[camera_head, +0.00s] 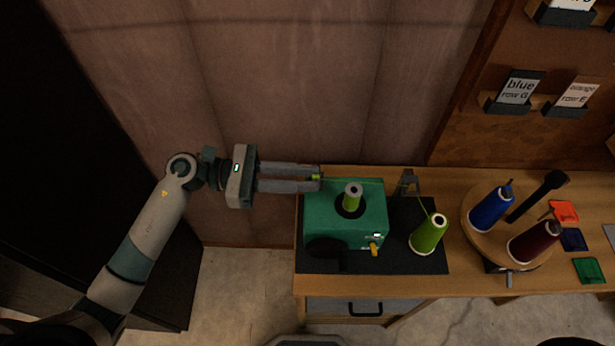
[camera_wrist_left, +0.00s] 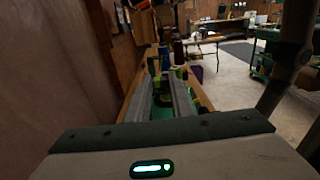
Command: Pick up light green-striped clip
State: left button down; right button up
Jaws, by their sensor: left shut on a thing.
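My left gripper (camera_head: 319,180) reaches in from the left, its fingers level with the left edge of the green winder box (camera_head: 325,228). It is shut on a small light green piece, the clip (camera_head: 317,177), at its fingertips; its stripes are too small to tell. A thin green thread runs from the clip past the small metal guide (camera_head: 409,183) to the light green cone (camera_head: 428,234). In the left wrist view the long fingers (camera_wrist_left: 164,83) point ahead; the clip cannot be told apart there. My right gripper is out of view.
A small green spool (camera_head: 352,196) stands on the box. The box and cone sit on a dark mat (camera_head: 425,262) on the wooden bench (camera_head: 449,181). A round stand with blue (camera_head: 490,209) and dark red (camera_head: 535,241) cones is at right. Labelled holders hang on the wall board.

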pick_arm(q)
jog(key=s+d+r+b, duration=0.3)
jog(key=d+r+b, duration=0.1)
jog(key=d+r, duration=0.7)
jog(key=shift+s+b, duration=0.25)
jog(key=shift+b, duration=0.1)
jog(key=shift+d, duration=0.1)
jog(key=shift+f, duration=0.1)
dwell(0.9)
